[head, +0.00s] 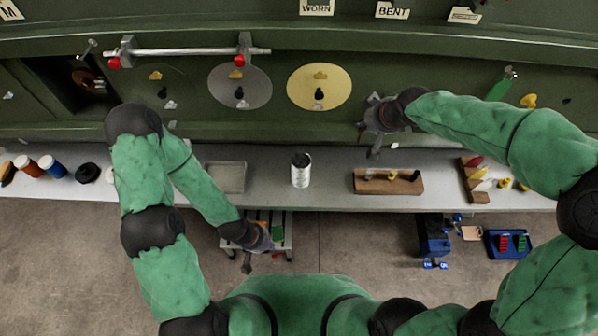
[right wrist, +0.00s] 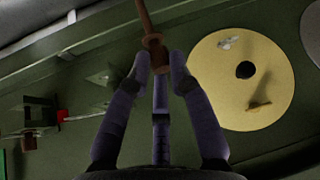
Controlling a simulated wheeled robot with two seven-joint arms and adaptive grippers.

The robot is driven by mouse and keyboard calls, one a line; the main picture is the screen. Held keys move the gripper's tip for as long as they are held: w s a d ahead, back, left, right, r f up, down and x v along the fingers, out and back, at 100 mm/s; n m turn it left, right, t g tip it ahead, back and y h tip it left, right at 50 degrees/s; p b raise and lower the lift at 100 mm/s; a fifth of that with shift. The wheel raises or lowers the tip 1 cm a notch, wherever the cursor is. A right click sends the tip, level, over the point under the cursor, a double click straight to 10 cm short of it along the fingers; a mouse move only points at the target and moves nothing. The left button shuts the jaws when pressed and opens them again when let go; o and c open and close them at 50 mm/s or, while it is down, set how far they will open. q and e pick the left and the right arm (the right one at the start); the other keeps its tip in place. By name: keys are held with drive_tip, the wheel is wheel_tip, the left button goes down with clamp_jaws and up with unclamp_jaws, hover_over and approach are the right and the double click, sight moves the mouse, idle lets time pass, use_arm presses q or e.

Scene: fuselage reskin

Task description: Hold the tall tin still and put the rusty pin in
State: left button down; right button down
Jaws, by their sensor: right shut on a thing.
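The tall tin (head: 301,174) is a pale metal cylinder with a dark top. It stands upright on the grey bench near the middle, with no gripper touching it. My right gripper (head: 374,143) is in front of the green panel, to the right of the tin and above bench level. In the right wrist view its fingers (right wrist: 160,68) are shut on the rusty pin (right wrist: 152,42), a brown rod with a collar. My left gripper (head: 262,255) is low, in front of the bench edge and left of the tin. Its fingers are spread and empty.
A wooden block (head: 405,188) with several small pieces stands right of the tin. A shallow grey tray (head: 226,189) lies left of it. A yellow disc (head: 336,75) and a grey disc (head: 257,78) are on the panel. The bench around the tin is clear.

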drive_tip(key=shift+d+f, duration=0.25)
drive_tip(key=shift+d, duration=0.15)
drive_tip(key=s+a+f+n+g+y, duration=0.1)
drive_tip(key=a+n, duration=0.5)
drive_tip(key=a, duration=1.1)
drive_tip(key=shift+f+n+g+y, duration=0.3)
drive_tip(key=shift+g+y, duration=0.3)
drive_tip(key=shift+y, duration=0.5)
drive_tip(key=shift+f, duration=0.1)
wheel_tip(320, 180, down, 4)
drive_tip(key=shift+r, duration=0.2)
